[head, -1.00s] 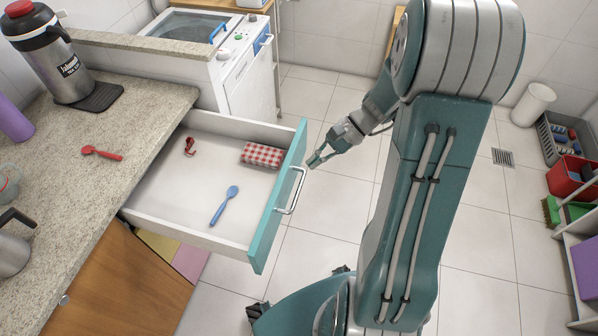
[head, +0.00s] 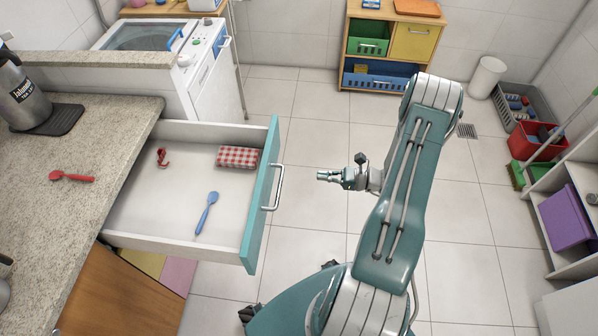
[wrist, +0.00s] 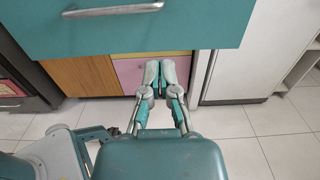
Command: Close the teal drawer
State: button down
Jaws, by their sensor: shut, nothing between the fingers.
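The teal drawer (head: 256,222) is pulled far out from under the stone counter. Its front faces right and carries a silver bar handle (head: 278,187). Inside lie a blue spoon (head: 207,213), a red and white checked cloth (head: 238,157) and a small red item (head: 162,157). My gripper (head: 322,175) is shut and empty, to the right of the handle and apart from it. In the wrist view the shut fingers (wrist: 161,68) point toward the cabinet, with the teal drawer front (wrist: 200,25) and its handle (wrist: 112,10) above them in the picture.
The counter (head: 95,130) holds a red spoon (head: 72,176) and a flask (head: 22,95). A washing machine (head: 205,85) stands behind the drawer. A pink front (wrist: 135,72) shows below it. Shelves and bins line the right. The tiled floor between is clear.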

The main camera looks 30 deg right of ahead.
aim_at(271, 170)
jog(key=x, duration=1.3)
jog(key=shift+w, duration=0.15)
